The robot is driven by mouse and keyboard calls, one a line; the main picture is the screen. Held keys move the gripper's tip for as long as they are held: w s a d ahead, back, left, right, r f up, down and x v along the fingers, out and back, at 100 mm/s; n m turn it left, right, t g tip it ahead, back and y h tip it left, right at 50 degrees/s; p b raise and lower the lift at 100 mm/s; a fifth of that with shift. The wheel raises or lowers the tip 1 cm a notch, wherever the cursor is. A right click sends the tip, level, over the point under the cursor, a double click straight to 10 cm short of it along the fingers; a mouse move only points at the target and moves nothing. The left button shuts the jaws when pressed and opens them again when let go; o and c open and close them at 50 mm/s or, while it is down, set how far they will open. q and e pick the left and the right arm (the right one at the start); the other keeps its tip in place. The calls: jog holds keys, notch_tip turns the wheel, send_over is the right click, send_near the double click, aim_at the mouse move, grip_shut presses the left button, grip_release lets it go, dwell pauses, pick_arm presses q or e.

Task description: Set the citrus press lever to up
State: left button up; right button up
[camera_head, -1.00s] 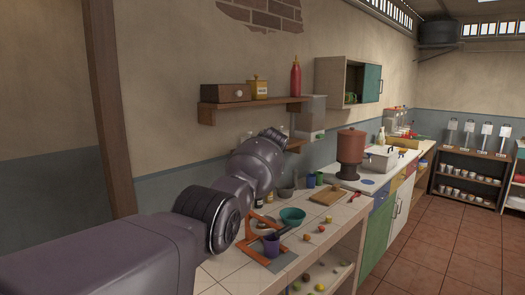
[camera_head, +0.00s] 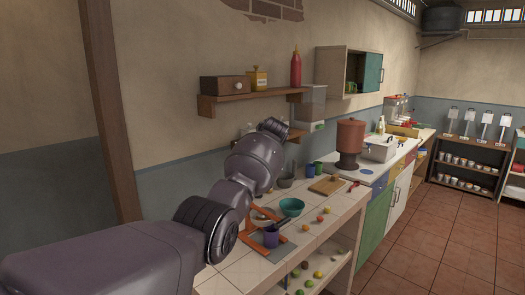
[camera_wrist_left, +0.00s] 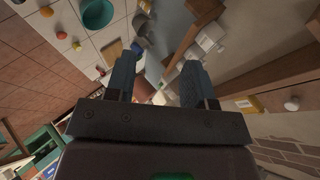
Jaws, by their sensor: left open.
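An orange-red frame (camera_head: 247,241), which looks like the citrus press, stands on the near end of the tiled counter. My arm partly covers it. A purple cup (camera_head: 271,239) stands at it, with a dark handle-like bar (camera_head: 281,224) slanting above the cup. I cannot tell whether that bar is the lever or how the lever is set. My left arm reaches over the press and its wrist is raised near the wall shelf. My left gripper (camera_wrist_left: 160,78) is open and empty in the left wrist view, apart from the press. The press is not recognisable in that view.
A teal bowl (camera_head: 291,207) and several small fruits lie beside the press. A wooden board (camera_head: 326,186) and a brown-red dispenser (camera_head: 350,143) stand farther along. The wall shelf (camera_head: 253,98), with a drawer box (camera_head: 224,85), is close to my left wrist.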

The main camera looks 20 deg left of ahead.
pick_arm(q)
jog(key=shift+s+d+r, duration=0.15)
jog(key=shift+s+r, duration=0.15)
jog(key=shift+r, duration=0.25)
jog(key=shift+s+d+r, duration=0.15)
jog(key=shift+s+r, duration=0.15)
jog(key=shift+r, duration=0.2)
jog(key=b+v, duration=0.2)
jog(key=v, duration=0.8)
jog(key=shift+s+d+r, duration=0.2)
jog(key=shift+s, duration=0.1)
